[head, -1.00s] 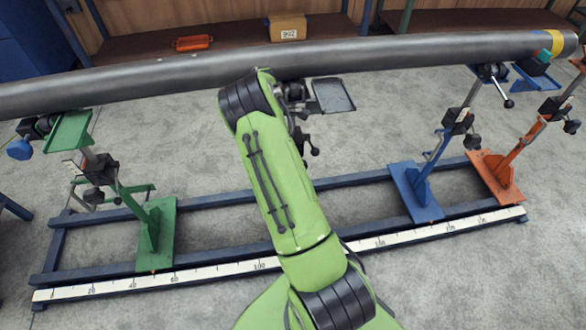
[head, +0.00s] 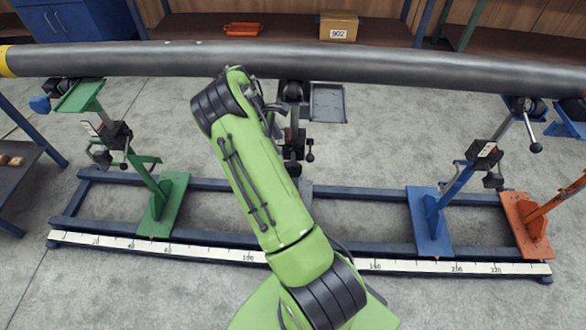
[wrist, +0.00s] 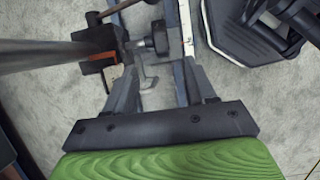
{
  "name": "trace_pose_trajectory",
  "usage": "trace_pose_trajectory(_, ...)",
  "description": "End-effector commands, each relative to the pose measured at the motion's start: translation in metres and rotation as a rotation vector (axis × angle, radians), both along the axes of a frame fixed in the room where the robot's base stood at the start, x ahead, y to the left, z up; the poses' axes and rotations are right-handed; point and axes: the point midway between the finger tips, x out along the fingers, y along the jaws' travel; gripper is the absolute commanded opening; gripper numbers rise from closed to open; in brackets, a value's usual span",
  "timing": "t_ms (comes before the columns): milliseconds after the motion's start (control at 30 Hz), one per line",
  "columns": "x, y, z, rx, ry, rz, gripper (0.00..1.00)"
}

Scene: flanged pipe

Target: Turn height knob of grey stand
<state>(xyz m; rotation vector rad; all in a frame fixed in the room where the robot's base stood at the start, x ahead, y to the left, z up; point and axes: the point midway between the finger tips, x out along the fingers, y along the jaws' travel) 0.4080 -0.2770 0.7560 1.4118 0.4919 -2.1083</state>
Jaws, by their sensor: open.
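The grey stand (head: 294,135) stands under the pipe (head: 400,68), partly hidden behind my green arm in the head view. In the wrist view, its round post (wrist: 40,57) comes in from the left to a dark clamp block (wrist: 98,48). A dark knob (wrist: 161,38) sticks out of the block's right side. My gripper (wrist: 159,68) is open, its two dark fingers pointing toward the knob. The knob lies just past the fingertips, in line with the gap; I cannot tell whether they touch. My gripper is not clear in the head view.
A green stand (head: 165,205) is at left; blue (head: 430,220) and orange (head: 527,225) stands are at right. All stand on a blue rail frame with a ruler (head: 200,250). The pipe crosses above. A dark table (head: 22,165) is at far left.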

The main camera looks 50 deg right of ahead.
Motion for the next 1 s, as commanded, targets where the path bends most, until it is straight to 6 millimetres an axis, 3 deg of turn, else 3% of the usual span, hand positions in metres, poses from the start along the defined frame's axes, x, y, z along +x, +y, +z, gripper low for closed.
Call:
trace_pose_trajectory(400, -0.031, -0.023, -0.094, 0.003, 0.005, -0.002, 0.55)
trace_pose_trajectory(600, -0.042, -0.033, -0.132, 0.003, 0.004, 0.000, 0.55)
trace_pose_trajectory(733, -0.046, -0.036, -0.142, 0.002, 0.002, 0.001, 0.55)
trace_pose_trajectory(1000, -0.046, -0.036, -0.143, 0.001, 0.001, 0.001, 0.55)
